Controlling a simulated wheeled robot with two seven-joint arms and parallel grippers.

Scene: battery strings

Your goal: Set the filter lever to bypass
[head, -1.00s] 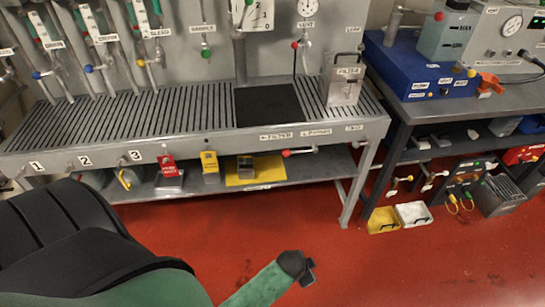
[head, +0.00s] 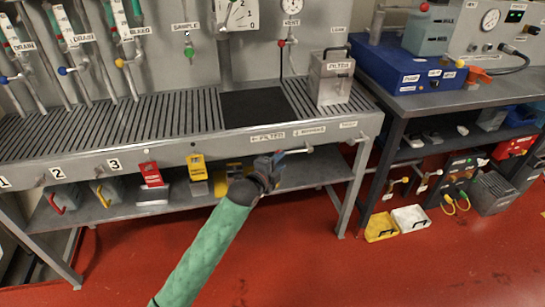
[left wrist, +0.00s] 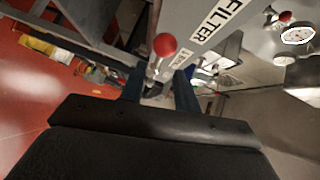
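The filter lever (head: 300,150) is on the front edge of the steel bench, under the FILTER label (head: 268,136) and the BYPASS label (head: 310,130). It points left, roughly level. Its red knob (left wrist: 165,44) shows clearly in the left wrist view; in the head view my gripper partly covers it. My left gripper (head: 268,168) is just left of the lever. In the left wrist view its two fingers (left wrist: 160,85) are apart, with the knob and lever showing between and beyond them. I cannot tell whether they touch. My right gripper is not in view.
Above is the slotted bench top with a metal FILTER box (head: 331,78). Red and yellow items (head: 150,174) stand on the shelf below. A second bench with a blue unit (head: 415,68) is at right. Yellow and white boxes (head: 381,226) sit on the otherwise clear red floor.

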